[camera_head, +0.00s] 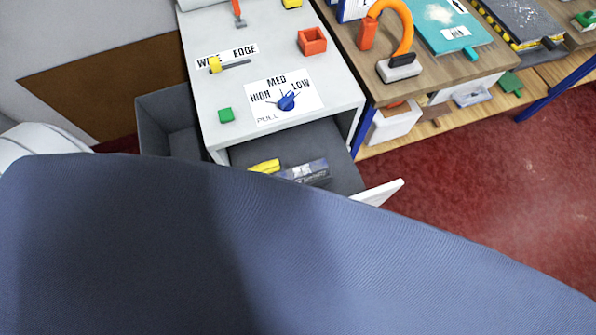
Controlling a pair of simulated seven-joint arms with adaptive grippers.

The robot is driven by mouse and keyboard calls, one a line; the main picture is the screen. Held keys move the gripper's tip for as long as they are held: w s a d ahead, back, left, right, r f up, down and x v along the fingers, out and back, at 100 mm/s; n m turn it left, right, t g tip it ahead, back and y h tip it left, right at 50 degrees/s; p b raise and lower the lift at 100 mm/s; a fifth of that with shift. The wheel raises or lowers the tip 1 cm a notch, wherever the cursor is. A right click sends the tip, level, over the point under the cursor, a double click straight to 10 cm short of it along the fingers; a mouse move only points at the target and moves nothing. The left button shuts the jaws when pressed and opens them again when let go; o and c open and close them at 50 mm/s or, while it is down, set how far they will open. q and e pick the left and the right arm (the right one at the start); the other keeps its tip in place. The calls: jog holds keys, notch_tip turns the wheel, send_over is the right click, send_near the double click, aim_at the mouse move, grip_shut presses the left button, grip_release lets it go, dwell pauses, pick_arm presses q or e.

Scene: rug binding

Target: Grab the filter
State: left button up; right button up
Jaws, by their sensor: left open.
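An open drawer (338,150) sticks out from the front of the white machine cabinet (215,25). In it lie a yellow piece (264,166) and a clear-and-grey boxy item (308,171), side by side near the drawer's front. I cannot tell which thing in view is the filter. A large blue-grey cloth-like shape fills the lower half of the view and hides the near part of the drawer. I can make out neither my left nor my right gripper.
On the white top are a blue dial (286,101), a yellow slider (215,65), a green block (225,115) and an orange square cup (312,41). A grey bin (160,105) stands left. A wooden bench (440,75) at right holds an orange hooked tool (404,35).

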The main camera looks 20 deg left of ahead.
pick_arm(q)
jog(key=shift+x, duration=3.35)
grip_shut()
